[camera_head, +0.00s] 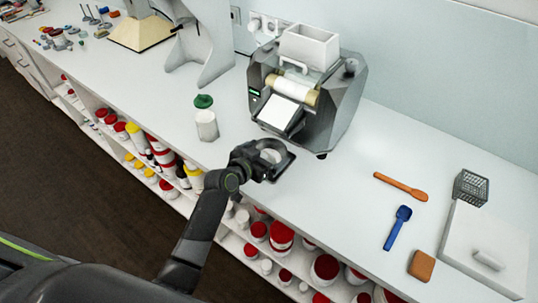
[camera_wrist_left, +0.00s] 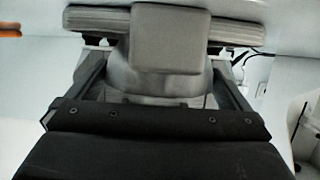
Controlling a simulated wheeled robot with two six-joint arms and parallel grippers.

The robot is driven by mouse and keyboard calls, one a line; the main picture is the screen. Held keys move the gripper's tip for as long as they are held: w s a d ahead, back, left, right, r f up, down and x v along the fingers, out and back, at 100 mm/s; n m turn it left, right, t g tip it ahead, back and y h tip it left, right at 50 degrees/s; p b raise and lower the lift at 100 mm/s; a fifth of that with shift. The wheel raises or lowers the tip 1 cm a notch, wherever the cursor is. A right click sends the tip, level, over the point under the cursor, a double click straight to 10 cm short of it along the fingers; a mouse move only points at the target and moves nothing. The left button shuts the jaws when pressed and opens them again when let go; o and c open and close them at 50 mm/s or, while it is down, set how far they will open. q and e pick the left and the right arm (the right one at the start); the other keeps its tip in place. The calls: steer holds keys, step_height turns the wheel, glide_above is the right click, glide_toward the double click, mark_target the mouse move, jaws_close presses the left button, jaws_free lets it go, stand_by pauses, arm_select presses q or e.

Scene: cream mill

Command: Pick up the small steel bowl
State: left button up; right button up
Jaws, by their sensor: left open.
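The small steel bowl (camera_head: 271,151) is a round grey shape near the front edge of the white counter, below the three-roll mill. My left gripper (camera_head: 279,163) is at the bowl, with its open fingers around it; the arm and fingers hide part of the bowl. In the left wrist view a grey curved surface (camera_wrist_left: 165,88), apparently the bowl, lies between the two dark fingers. Whether the fingers touch it I cannot tell. My right gripper does not show.
The grey mill (camera_head: 338,108) stands just behind the gripper. Jars fill shelves below the counter.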

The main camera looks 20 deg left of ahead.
arm_select(q)
steer(key=c, duration=0.7)
steer(key=shift+r, duration=0.15)
